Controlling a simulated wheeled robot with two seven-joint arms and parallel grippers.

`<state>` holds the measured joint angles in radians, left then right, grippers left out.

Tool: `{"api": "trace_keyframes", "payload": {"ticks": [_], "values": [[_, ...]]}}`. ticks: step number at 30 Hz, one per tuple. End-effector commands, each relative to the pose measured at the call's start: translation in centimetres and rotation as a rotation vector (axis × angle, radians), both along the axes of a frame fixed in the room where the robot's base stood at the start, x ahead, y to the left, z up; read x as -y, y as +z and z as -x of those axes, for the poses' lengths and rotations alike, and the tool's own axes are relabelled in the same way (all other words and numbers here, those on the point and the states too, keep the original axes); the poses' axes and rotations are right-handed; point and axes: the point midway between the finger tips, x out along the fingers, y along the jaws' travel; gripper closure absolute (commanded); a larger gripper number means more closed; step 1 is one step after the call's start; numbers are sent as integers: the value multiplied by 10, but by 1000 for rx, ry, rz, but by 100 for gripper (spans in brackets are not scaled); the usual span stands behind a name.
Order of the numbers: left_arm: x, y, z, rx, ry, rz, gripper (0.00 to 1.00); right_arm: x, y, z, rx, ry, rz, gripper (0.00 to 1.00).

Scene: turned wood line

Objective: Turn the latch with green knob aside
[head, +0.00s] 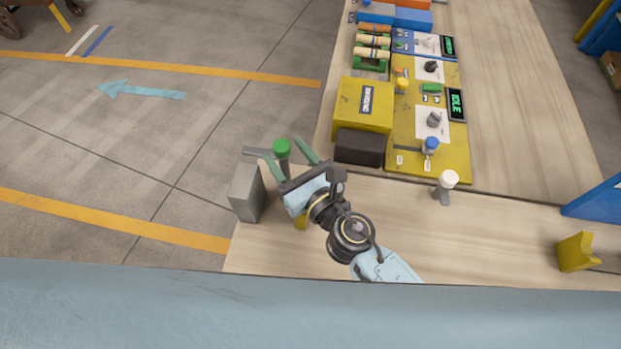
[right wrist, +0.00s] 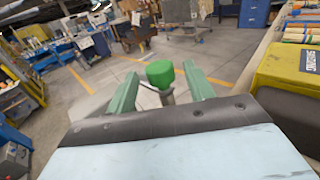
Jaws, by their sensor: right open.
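The green knob (head: 282,147) stands upright on a grey stem at the left end of the wooden bench. A short grey bar (head: 251,151), seemingly part of its latch, sticks out to the left. My right gripper (head: 281,150) is open, with one green finger on each side of the knob. In the right wrist view, the knob (right wrist: 160,73) stands between the two fingers (right wrist: 159,80), with a visible gap on both sides. The stem's lower part is hidden by the gripper. My left gripper is not in view.
A grey block (head: 246,192) stands close left of my right gripper. A yellow box (head: 363,103) and a dark block (head: 360,147) lie to the right. A blue knob (head: 431,143) and a white knob (head: 448,178) stand farther right. The front bench strip is mostly clear.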

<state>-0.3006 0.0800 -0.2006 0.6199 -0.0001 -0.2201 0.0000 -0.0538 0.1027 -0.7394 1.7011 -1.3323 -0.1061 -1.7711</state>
Motion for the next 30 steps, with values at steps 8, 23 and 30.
{"api": "trace_keyframes", "payload": {"ticks": [8,23,30], "values": [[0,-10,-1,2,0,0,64,39,-3,53,-2,0,2,48],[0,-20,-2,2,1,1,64,64,0,85,0,-1,-1,48],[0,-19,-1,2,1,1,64,64,0,85,0,-1,-1,48]]}}
